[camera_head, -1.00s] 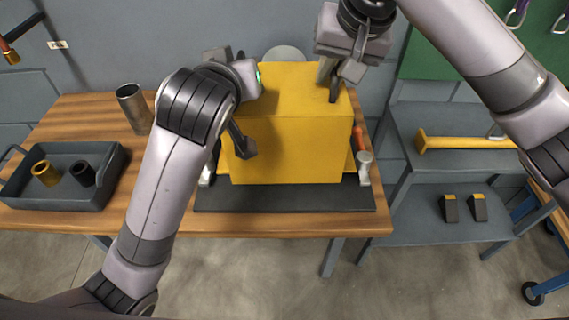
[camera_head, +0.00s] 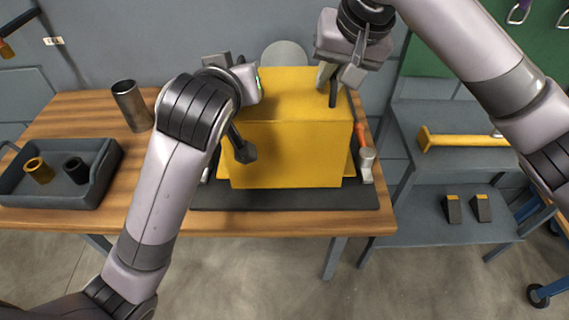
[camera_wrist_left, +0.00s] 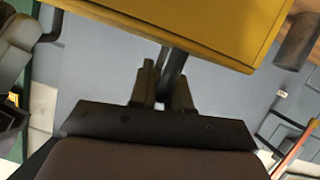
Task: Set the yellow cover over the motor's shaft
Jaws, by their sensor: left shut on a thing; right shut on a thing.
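The yellow cover (camera_head: 290,152) is a large box on or just above the dark mat (camera_head: 285,198) on the wooden bench. Whether its lower edge touches anything is hard to tell. My left gripper (camera_head: 240,142) is at the cover's left side, partly hidden by my left arm. In the left wrist view my left gripper (camera_wrist_left: 166,88) is shut on a dark bar beside the yellow cover (camera_wrist_left: 200,22). My right gripper (camera_head: 333,85) is shut at the cover's top right, on a part of it. The motor and its shaft are hidden from view.
A grey tray (camera_head: 92,190) with a brass ring (camera_head: 38,170) and a black ring (camera_head: 75,170) sits at the left. A metal cup (camera_head: 132,106) stands behind it. A hammer (camera_head: 366,160) lies right of the cover. A shelf (camera_head: 440,225) stands at the right.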

